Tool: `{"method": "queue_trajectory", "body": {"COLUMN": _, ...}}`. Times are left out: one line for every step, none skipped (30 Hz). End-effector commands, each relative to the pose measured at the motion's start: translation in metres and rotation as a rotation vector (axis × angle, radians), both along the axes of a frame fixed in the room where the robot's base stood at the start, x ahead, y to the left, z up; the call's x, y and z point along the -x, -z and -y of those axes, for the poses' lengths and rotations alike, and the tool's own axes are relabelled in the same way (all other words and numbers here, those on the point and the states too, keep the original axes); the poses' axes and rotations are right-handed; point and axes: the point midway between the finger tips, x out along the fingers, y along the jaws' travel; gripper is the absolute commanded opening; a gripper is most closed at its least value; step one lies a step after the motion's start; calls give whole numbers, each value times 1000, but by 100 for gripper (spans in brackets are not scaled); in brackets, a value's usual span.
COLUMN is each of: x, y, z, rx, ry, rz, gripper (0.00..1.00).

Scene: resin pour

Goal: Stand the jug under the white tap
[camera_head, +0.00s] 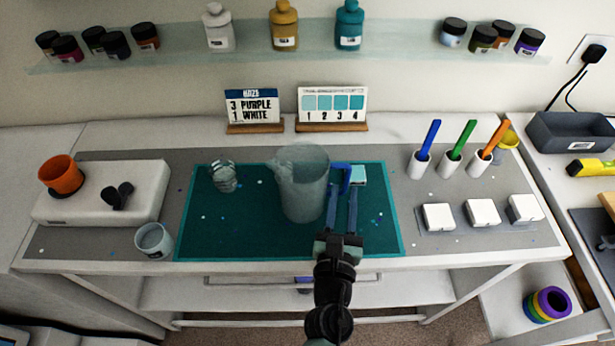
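A grey translucent jug (302,190) stands upright on the green mat (235,235), its spout to the left. A dark blue piece (345,167) at its right side looks like its handle. My gripper (342,192) reaches in from the front beside the jug's right side. Its two blue fingers are spread, with mat showing between them. Their tips are close to the handle; I cannot tell whether they touch it. A white bottle (219,30) stands on the wall shelf, left of a yellow bottle (284,28) and a teal one (349,28). I cannot make out a tap spout.
A clear cup (223,177) stands left of the jug. A pale cup (154,240) stands near the front edge. Two cards (254,106) (332,104) stand behind. Colored-handled tools (454,152) and white blocks (482,212) are at right. The mat's left part is mostly clear.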

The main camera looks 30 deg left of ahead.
Motion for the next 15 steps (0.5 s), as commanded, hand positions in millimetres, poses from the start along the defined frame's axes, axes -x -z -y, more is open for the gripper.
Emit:
{"method": "queue_trajectory", "body": {"x": -8, "y": -2, "z": -3, "rx": -2, "ry": 0, "rz": 1, "gripper": 30}}
{"method": "queue_trajectory", "body": {"x": -12, "y": -3, "z": -5, "rx": -2, "ry": 0, "rz": 1, "gripper": 30}}
{"method": "queue_trajectory", "body": {"x": -17, "y": -1, "z": -7, "rx": -2, "ry": 0, "rz": 1, "gripper": 30}}
{"method": "queue_trajectory", "body": {"x": -20, "y": -1, "z": -8, "rx": -1, "ry": 0, "rz": 2, "gripper": 30}}
{"method": "queue_trajectory", "body": {"x": -23, "y": -1, "z": -10, "rx": 0, "ry": 1, "rz": 1, "gripper": 30}}
{"method": "queue_trajectory", "body": {"x": -26, "y": -1, "z": -11, "rx": 0, "ry": 1, "rz": 1, "gripper": 30}}
{"method": "queue_trajectory", "body": {"x": -28, "y": -1, "z": -12, "rx": -1, "ry": 1, "rz": 1, "gripper": 30}}
{"method": "queue_trajectory", "body": {"x": -30, "y": -1, "z": -12, "rx": -1, "ry": 1, "rz": 1, "gripper": 30}}
{"method": "queue_trajectory", "body": {"x": -31, "y": 0, "z": -13, "rx": -1, "ry": 1, "rz": 0, "gripper": 30}}
{"method": "queue_trajectory", "body": {"x": -31, "y": 0, "z": -13, "rx": -1, "ry": 1, "rz": 0, "gripper": 30}}
{"method": "queue_trajectory", "body": {"x": -32, "y": 0, "z": -13, "rx": -1, "ry": 1, "rz": 0, "gripper": 30}}
{"method": "queue_trajectory", "body": {"x": -32, "y": 0, "z": -13, "rx": -1, "ry": 1, "rz": 0, "gripper": 30}}
{"method": "queue_trajectory", "body": {"x": -31, "y": 0, "z": -13, "rx": -1, "ry": 1, "rz": 0, "gripper": 30}}
{"method": "queue_trajectory", "body": {"x": -31, "y": 0, "z": -13, "rx": -1, "ry": 1, "rz": 0, "gripper": 30}}
{"method": "queue_trajectory", "body": {"x": -31, "y": 0, "z": -13, "rx": -1, "ry": 1, "rz": 0, "gripper": 30}}
